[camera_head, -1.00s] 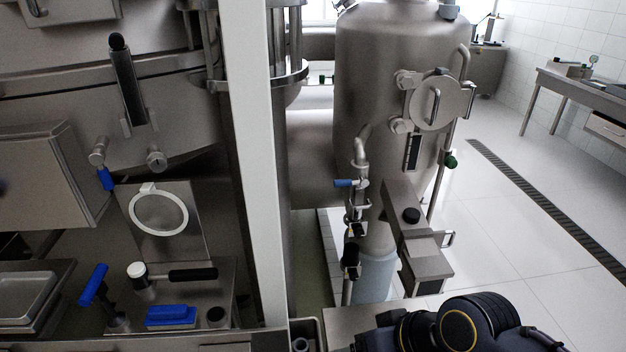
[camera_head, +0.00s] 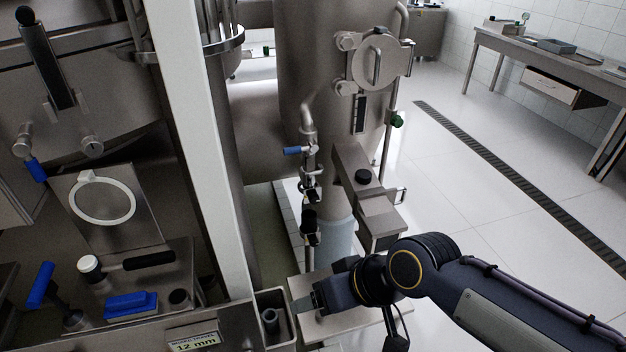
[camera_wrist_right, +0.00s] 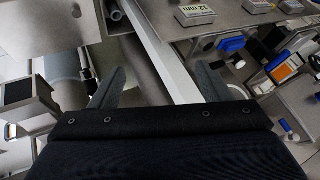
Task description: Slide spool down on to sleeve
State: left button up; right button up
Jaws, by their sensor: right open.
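A vertical pipe run with black fittings (camera_head: 310,215) hangs below a blue-handled valve (camera_head: 293,150) in front of the steel tank. A pale cylinder (camera_head: 340,238) stands behind it. I cannot tell for sure which parts are the spool and the sleeve. My right gripper (camera_head: 308,298) reaches in from the right, below and in front of the pipe run, over a steel surface. In the right wrist view its two fingers (camera_wrist_right: 160,88) are spread with nothing between them. The pipe run's dark fittings show left of the fingers there. My left gripper is out of view.
A white post (camera_head: 200,150) stands left of the pipe run. A small tray (camera_head: 288,326) with a grey tube (camera_head: 270,320) sits left of my gripper. A steel box (camera_head: 378,220) projects close above my right arm.

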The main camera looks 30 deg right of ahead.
jog(key=w+d+f+m+t+h+b, duration=0.1)
jog(key=w+d+f+t+b, duration=0.2)
jog(key=w+d+b, duration=0.35)
jog(key=w+d+f+m+t+h+b, duration=0.1)
jog(key=w+d+f+t+h+b, duration=0.2)
jog(key=w, duration=0.7)
jog(key=t+h+b, duration=0.5)
jog(key=b, duration=0.6)
send_near(314, 174)
jog(key=w, duration=0.2)
jog(key=x, duration=0.7)
jog(key=shift+d, duration=0.3)
jog(key=shift+c, duration=0.4)
